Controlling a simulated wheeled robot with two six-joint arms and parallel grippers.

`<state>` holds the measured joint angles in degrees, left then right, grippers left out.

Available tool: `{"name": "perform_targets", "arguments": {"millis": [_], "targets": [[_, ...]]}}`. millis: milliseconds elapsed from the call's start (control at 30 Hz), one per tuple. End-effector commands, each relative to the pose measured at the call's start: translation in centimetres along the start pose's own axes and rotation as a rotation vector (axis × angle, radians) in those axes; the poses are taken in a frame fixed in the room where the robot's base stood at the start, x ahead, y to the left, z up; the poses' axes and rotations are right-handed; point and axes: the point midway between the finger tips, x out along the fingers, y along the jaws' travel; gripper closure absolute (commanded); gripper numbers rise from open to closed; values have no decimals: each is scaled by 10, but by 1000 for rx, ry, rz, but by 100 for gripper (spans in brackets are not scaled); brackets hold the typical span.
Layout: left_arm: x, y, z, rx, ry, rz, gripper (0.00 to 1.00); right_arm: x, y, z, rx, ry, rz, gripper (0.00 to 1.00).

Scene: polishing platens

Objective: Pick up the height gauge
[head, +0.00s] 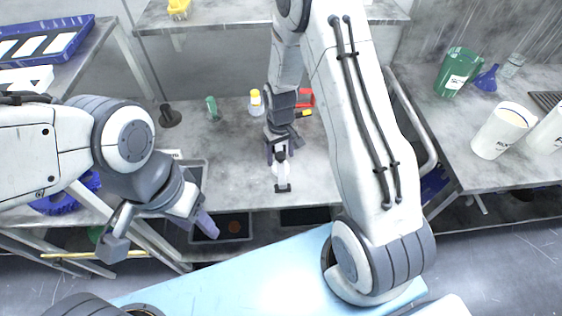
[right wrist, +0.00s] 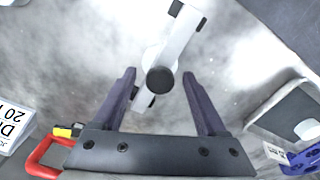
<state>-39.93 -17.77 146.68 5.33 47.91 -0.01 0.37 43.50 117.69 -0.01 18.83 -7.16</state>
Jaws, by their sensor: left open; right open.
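The height gauge (head: 282,175) appears to be the white piece with black ends and a dark round knob on the grey bench, just in front of my right gripper (head: 283,145). In the right wrist view the gauge (right wrist: 178,42) lies tilted beyond and partly between the fingertips of my right gripper (right wrist: 159,76). The gripper is open, with a visible gap on both sides of the knob. Whether the fingers are level with the gauge cannot be told. My left gripper (head: 158,235) is open and empty at the left, in front of the bench, far from the gauge.
A red-handled item (right wrist: 45,157) and a white labelled container (right wrist: 12,125) lie left of the right gripper in the wrist view. A grey block (right wrist: 287,112) stands at right. A yellow-capped bottle (head: 256,103) and green bottle (head: 212,108) stand behind.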

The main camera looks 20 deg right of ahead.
Motion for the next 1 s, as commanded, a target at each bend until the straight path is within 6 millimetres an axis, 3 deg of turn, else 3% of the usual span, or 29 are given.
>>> {"name": "perform_targets", "arguments": {"millis": [200, 433, 467, 600, 667, 1000], "targets": [[-6, 0, 0, -1, 0, 0, 50, 22, 0, 0, 0, -1, 0, 25], [-6, 0, 0, 0, 0, 0, 50, 23, 0, 0, 0, 1, 0, 25], [-6, 0, 0, 0, 0, 0, 50, 23, 0, 0, 0, 1, 0, 29], [-6, 0, 0, 0, 0, 0, 50, 23, 0, 0, 0, 1, 0, 83], [-6, 0, 0, 0, 0, 0, 50, 23, 0, 0, 0, 0, 0, 100], [-5, 0, 0, 0, 0, 0, 50, 22, 0, 0, 1, 2, 0, 100]]}}
